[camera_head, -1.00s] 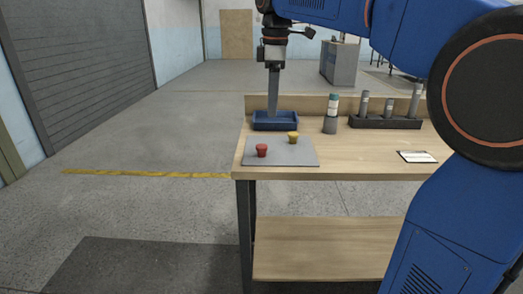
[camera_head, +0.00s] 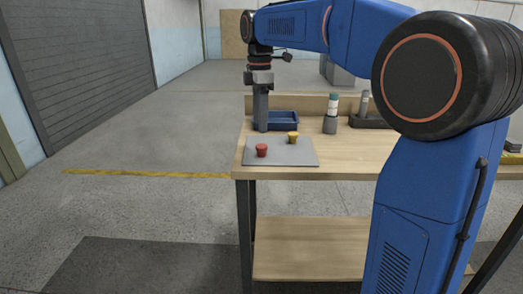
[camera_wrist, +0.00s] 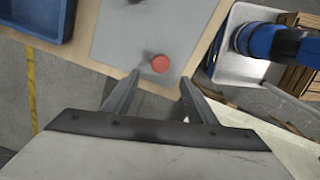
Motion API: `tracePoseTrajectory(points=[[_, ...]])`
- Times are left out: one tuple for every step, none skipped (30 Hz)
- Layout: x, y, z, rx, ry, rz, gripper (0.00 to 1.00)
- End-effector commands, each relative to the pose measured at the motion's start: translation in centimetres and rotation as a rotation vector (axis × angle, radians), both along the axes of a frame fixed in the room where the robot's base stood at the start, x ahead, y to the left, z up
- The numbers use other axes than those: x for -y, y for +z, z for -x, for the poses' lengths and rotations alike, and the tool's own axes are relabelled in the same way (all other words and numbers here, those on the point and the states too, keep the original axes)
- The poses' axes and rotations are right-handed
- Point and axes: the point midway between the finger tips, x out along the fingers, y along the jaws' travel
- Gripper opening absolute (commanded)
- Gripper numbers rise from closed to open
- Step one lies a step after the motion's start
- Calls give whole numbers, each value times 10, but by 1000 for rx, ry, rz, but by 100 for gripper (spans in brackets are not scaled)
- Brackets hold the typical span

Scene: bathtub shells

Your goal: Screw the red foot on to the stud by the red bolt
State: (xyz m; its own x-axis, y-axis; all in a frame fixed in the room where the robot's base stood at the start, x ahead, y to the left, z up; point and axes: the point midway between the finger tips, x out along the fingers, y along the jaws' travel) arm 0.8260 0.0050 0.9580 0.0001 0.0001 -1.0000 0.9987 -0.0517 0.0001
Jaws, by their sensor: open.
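The red foot (camera_head: 262,150) is a small round knob standing on the grey mat (camera_head: 297,155), near the table's left front. Its round red top also shows in the wrist view (camera_wrist: 160,64), just beyond and between my two fingers. My gripper (camera_head: 260,129) points down behind the red foot, apart from it. In the wrist view my gripper (camera_wrist: 158,78) is open with nothing between its fingers. A yellow foot (camera_head: 293,138) stands on the mat to the right of the red one. No stud or red bolt is in view.
A blue tray (camera_head: 284,127) sits behind the mat; it also shows in the wrist view (camera_wrist: 35,17). A bottle in a dark holder (camera_head: 330,125) and a black rack (camera_head: 368,122) stand to the right. The table's front edge is near the red foot.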

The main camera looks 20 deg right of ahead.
Motion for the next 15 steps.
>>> tracePoseTrajectory(points=[[0, -8, 1, -2, 0, 0, 52], [0, -12, 1, -2, 0, 0, 52], [0, -17, 1, -2, 0, 0, 52], [0, -20, 1, -2, 0, 0, 52], [0, -22, 1, -1, 0, 0, 52], [0, -25, 0, -1, 0, 0, 52], [0, -27, 0, -1, 0, 0, 52], [0, -28, 0, 0, 0, 0, 52], [0, -29, 0, 0, -1, 0, 52], [0, -31, 0, -1, -1, 0, 52], [1, -33, 0, -1, -1, 0, 52], [1, -36, 1, -2, -1, 0, 52], [2, -40, 1, -2, -1, 0, 52], [2, -44, 1, -2, -1, 0, 52], [3, -50, 1, -2, -1, 0, 52]])
